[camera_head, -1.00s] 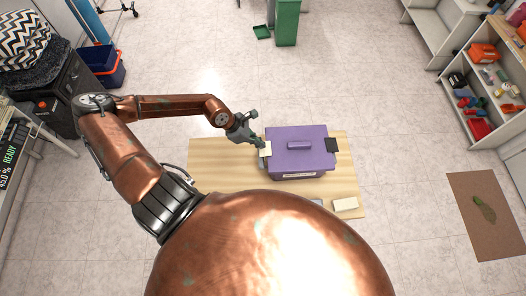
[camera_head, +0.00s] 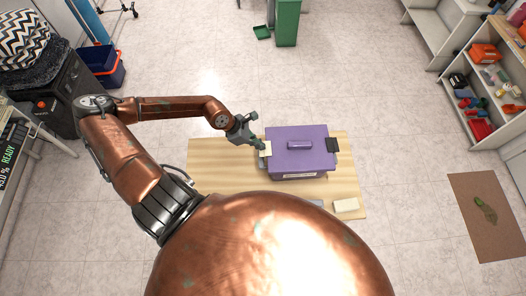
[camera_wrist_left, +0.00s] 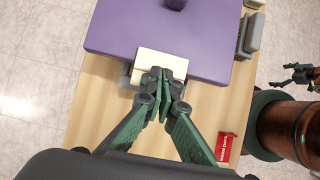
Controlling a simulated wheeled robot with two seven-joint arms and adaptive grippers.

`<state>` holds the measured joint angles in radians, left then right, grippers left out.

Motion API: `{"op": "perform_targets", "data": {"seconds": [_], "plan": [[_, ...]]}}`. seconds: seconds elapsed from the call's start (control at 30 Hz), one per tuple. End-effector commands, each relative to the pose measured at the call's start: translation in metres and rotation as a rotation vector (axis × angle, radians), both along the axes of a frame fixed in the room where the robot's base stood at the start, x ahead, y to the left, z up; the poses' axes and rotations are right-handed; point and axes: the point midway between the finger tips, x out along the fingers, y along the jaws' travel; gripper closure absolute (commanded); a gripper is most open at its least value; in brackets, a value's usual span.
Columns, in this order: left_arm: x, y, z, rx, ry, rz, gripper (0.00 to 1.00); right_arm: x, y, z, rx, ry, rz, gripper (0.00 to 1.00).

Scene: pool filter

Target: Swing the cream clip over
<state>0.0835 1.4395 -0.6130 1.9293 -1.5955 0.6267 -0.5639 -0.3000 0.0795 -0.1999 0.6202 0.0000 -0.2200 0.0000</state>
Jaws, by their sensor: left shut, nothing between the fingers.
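The cream clip (camera_head: 265,149) is a flat plate at the left edge of the purple box (camera_head: 311,165). In the left wrist view the clip (camera_wrist_left: 160,62) overlaps the edge of the purple lid (camera_wrist_left: 208,40), with a grey part beside it. I cannot tell whether it lies flat. My left gripper (camera_head: 257,145) is shut and empty at the clip. In the left wrist view its fingertips (camera_wrist_left: 158,76) are together over the clip's outer part, hiding some of it; contact is unclear. My right gripper (camera_wrist_left: 297,74) shows small at the right edge there.
A dark clip (camera_head: 332,145) is on the box's right side. The box stands on a wooden table (camera_head: 222,165). A cream block (camera_head: 345,205) lies at the front right, and a red packet (camera_wrist_left: 226,146) is on the table. The table's left part is clear.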

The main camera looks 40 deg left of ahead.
Motion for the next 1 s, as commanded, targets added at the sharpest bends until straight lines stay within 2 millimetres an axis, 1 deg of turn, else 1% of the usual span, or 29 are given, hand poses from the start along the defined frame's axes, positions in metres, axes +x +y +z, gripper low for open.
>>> {"op": "perform_targets", "data": {"seconds": [0.33, 1.0], "plan": [[0.0000, 0.0000, -0.0057, 0.000, 0.000, 0.000, 1.00, -0.0003, 0.0001, -0.0046, 0.000, 0.001, 0.000, 0.00], [-0.0037, 0.0040, -0.0082, 0.001, 0.002, 0.000, 1.00, -0.0004, 0.0001, -0.0055, 0.000, 0.001, 0.000, 0.00]]}}
